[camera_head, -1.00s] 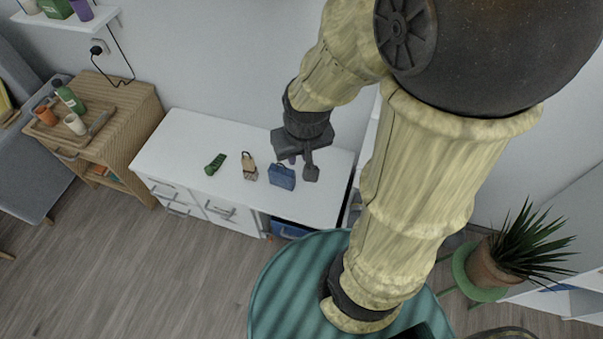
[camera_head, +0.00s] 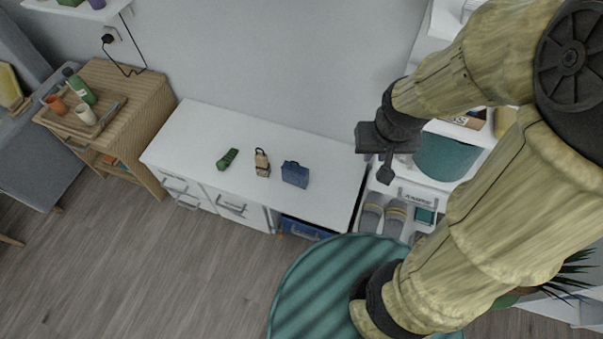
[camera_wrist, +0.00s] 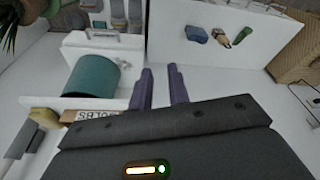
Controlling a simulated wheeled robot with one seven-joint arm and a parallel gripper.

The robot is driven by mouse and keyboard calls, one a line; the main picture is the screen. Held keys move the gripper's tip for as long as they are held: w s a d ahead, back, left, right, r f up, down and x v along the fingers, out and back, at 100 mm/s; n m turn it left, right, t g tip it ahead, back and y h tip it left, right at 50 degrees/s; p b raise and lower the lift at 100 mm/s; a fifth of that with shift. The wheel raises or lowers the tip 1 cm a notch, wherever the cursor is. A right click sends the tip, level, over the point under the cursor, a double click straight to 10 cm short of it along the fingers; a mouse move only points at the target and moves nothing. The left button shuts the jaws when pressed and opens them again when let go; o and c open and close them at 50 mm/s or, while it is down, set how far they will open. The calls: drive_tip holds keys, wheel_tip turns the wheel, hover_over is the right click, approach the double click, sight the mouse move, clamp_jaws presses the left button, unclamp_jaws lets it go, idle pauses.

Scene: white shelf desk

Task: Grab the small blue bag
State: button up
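The small blue bag (camera_head: 295,174) stands upright on the white desk (camera_head: 320,205), toward its right part. It also shows in the wrist view (camera_wrist: 196,34), near the top. My gripper (camera_head: 385,175) is to the right of the bag, past the desk's right end, and touches nothing I can see. In the wrist view its two dark fingers (camera_wrist: 160,88) stand apart with an empty gap between them.
A tan bag (camera_head: 262,162) and a green object (camera_head: 227,159) are left of the blue bag. A teal bin (camera_head: 445,157) is on the white shelf unit at right. A wicker cabinet (camera_head: 125,110) stands left. The desk's front strip is clear.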

drive_tip(key=m+t+h+b, duration=0.3)
drive_tip(key=t+b, duration=0.7)
drive_tip(key=b, duration=2.8)
approach(299, 168)
drive_tip(key=s+d, duration=0.3)
drive_tip(key=s, duration=0.1)
drive_tip(key=s+a+f+t+h+b, duration=0.1)
drive_tip(key=a+f+t+b, duration=0.3)
drive_tip(key=b, duration=0.4)
drive_tip(key=shift+s+f+n+t, duration=0.25)
drive_tip(key=shift+s+n+t, duration=0.05)
drive_tip(key=shift+s+t, duration=0.2)
drive_tip(key=b+x, duration=0.5)
drive_tip(key=x, duration=0.7)
drive_tip(key=shift+w+a, duration=0.1)
drive_tip(key=shift+w, duration=0.1)
